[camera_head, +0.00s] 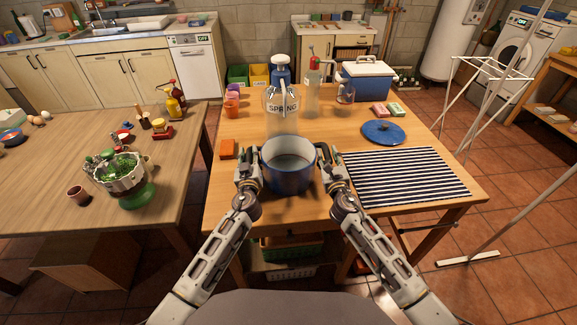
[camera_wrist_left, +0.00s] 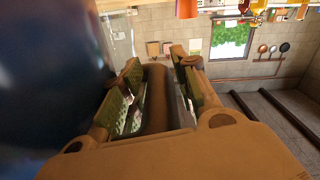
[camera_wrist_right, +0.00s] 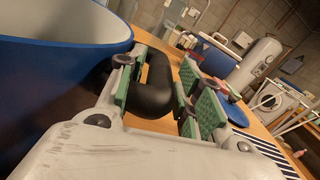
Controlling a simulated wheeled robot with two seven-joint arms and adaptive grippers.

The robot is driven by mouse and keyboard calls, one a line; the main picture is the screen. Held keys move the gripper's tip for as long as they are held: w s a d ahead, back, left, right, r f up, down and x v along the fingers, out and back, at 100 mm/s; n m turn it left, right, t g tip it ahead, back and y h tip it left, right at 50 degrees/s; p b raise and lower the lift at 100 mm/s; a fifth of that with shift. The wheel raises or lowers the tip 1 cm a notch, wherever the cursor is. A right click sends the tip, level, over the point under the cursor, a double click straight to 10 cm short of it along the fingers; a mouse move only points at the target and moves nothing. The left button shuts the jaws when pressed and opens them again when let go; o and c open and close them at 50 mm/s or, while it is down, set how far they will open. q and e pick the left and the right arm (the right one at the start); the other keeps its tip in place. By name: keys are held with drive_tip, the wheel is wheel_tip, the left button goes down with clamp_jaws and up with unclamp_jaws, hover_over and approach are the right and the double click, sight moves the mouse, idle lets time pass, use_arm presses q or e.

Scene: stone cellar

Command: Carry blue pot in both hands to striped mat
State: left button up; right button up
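The blue pot (camera_head: 288,172) stands on the near part of the wooden table, its open top showing a pale inside. Its wall fills the left of both the left wrist view (camera_wrist_left: 45,75) and the right wrist view (camera_wrist_right: 60,75). My left gripper (camera_head: 247,157) is at its left handle (camera_wrist_left: 155,100), fingers apart on either side of it. My right gripper (camera_head: 328,155) is at its right handle (camera_wrist_right: 155,88), fingers also apart around the dark loop. The striped mat (camera_head: 408,178) lies flat and bare on the table, right of the pot.
A glass jar marked SPRING (camera_head: 282,112) stands just behind the pot. A blue lid (camera_head: 383,132) lies beyond the mat, and an orange block (camera_head: 228,149) sits left of the pot. A cooler (camera_head: 367,82) and bottles stand farther back.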

use_arm(q)
clamp_jaws()
use_arm(e)
clamp_jaws()
use_arm(q)
drive_tip(key=shift+r, duration=0.15)
use_arm(e)
drive_tip(key=shift+r, duration=0.15)
use_arm(q)
drive_tip(key=shift+w+r, duration=0.1)
drive_tip(key=shift+r, duration=0.05)
use_arm(e)
drive_tip(key=shift+w+r, duration=0.1)
drive_tip(key=shift+r, duration=0.05)
